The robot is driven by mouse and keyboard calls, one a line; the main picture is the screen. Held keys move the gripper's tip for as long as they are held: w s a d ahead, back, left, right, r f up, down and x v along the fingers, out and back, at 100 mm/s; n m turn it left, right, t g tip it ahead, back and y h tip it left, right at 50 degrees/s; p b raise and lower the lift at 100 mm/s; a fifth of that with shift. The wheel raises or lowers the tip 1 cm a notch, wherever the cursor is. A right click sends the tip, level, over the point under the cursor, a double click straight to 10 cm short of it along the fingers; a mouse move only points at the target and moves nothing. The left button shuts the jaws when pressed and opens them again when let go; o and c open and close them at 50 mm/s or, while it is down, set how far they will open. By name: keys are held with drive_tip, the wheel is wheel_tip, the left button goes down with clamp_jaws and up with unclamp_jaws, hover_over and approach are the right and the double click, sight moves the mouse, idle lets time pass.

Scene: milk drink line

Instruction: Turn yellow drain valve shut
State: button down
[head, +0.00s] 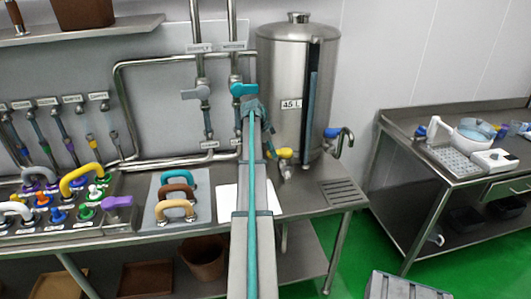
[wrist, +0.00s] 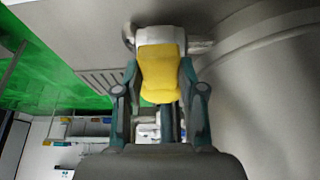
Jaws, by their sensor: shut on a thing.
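The yellow drain valve handle (wrist: 159,75) fills the space between my gripper's fingers in the wrist view. My gripper (wrist: 160,88) is shut on it, with one teal-and-dark finger along each side. A metal valve body (wrist: 199,45) shows behind the handle. In the head view the yellow handle (head: 285,153) sits low on the front of the steel 45 L tank (head: 285,75). My arm reaches up to it from below and partly hides my gripper there.
A blue-handled tap (head: 331,133) stands right of the tank, above a drain grille (head: 343,192). A teal valve (head: 243,89) and a grey valve (head: 196,92) sit on pipes to the left. A side table (head: 430,182) stands at the right.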

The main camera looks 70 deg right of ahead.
drive_tip(key=c, duration=0.7)
unclamp_jaws()
drive_tip(key=shift+r, duration=0.1)
drive_tip(key=v, duration=1.2)
